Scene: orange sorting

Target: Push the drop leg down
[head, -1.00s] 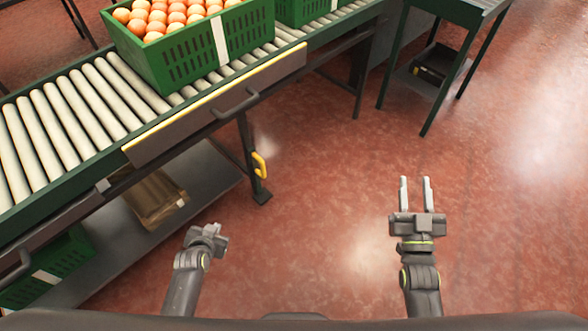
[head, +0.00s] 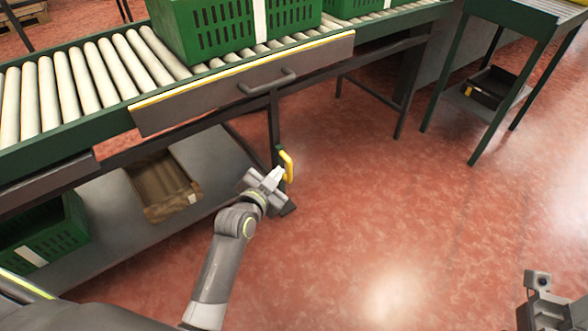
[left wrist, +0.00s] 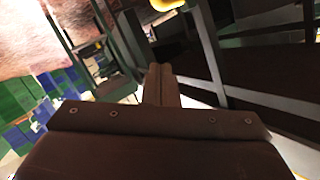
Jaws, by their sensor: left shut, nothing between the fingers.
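The drop leg (head: 274,128) is a dark post under the conveyor's front edge, with a yellow handle (head: 288,166) near its lower end and a dark foot on the floor. My left gripper (head: 276,176) is shut and empty, close beside the handle on its left; I cannot tell whether they touch. In the left wrist view the shut fingers (left wrist: 160,84) point ahead, and a yellow piece (left wrist: 168,4) shows at the top edge. Part of my right gripper (head: 539,284) shows at the lower right; its fingers are not clear.
The roller conveyor (head: 66,140) with green crates (head: 225,32) runs above. A lower shelf (head: 217,163) holds a brown box (head: 163,186) and a green crate (head: 45,238). A green-legged stand (head: 492,110) is at the right. The red floor (head: 400,215) between is clear.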

